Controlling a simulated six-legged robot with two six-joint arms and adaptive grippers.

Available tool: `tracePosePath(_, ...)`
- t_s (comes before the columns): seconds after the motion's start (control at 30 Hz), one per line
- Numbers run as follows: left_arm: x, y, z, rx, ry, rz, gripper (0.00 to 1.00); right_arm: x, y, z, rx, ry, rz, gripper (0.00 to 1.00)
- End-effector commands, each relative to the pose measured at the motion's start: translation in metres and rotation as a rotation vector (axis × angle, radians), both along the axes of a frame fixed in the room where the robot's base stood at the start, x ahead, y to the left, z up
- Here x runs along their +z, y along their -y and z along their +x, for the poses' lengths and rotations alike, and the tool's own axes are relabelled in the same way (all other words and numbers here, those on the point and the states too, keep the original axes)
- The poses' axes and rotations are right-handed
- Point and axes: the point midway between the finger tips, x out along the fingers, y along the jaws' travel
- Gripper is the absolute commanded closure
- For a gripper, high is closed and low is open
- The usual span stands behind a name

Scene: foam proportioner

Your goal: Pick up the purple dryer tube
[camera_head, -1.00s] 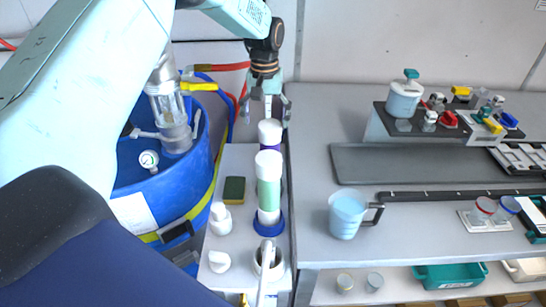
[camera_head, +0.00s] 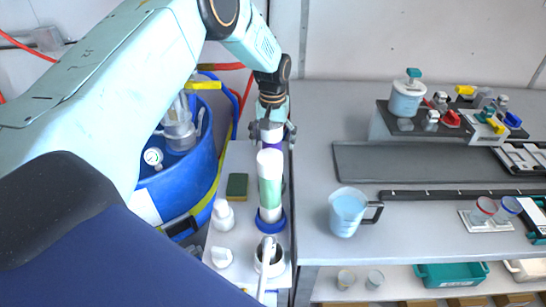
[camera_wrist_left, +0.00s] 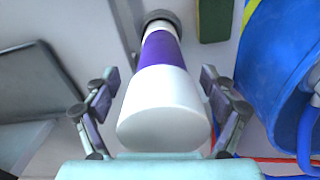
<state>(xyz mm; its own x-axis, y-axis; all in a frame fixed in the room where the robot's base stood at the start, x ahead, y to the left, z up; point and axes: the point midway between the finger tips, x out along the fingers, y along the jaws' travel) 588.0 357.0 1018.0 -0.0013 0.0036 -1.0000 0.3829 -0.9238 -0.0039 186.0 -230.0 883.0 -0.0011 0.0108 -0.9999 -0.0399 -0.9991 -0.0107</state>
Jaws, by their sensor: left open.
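The purple dryer tube (camera_wrist_left: 160,50) has a white cap and a purple band. It stands upright on the narrow white side shelf, behind a green-filled tube with a white cap (camera_head: 270,185). In the head view only its cap and a bit of purple (camera_head: 270,141) show past my gripper. My left gripper (camera_head: 271,128) is at the top of the purple tube, pointing down. In the left wrist view its open fingers (camera_wrist_left: 160,108) lie on both sides of the tube, with a gap on each side. My right gripper is not in view.
A blue drum (camera_head: 180,165) with hoses stands left of the shelf. A measuring jug (camera_head: 347,212) and grey tray (camera_head: 420,163) are on the bench to the right.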

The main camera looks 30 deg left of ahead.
Motion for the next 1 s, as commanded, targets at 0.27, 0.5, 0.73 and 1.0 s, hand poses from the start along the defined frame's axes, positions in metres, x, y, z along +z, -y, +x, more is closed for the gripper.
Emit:
tracePosePath(0.27,0.0,-0.0002,0.001,0.0,0.0,0.0,0.26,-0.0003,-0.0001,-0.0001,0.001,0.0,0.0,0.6)
tracePosePath(0.5,0.0,-0.0001,0.0008,0.0,0.0,0.0,0.46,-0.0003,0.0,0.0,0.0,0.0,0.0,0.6)
tracePosePath(0.73,-0.0001,-0.0002,0.0006,0.0,-0.001,0.0,0.66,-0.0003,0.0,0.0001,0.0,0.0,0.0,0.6)
tracePosePath(1.0,-0.0005,-0.0003,0.0002,0.0,-0.002,0.0,0.89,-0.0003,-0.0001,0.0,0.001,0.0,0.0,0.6)
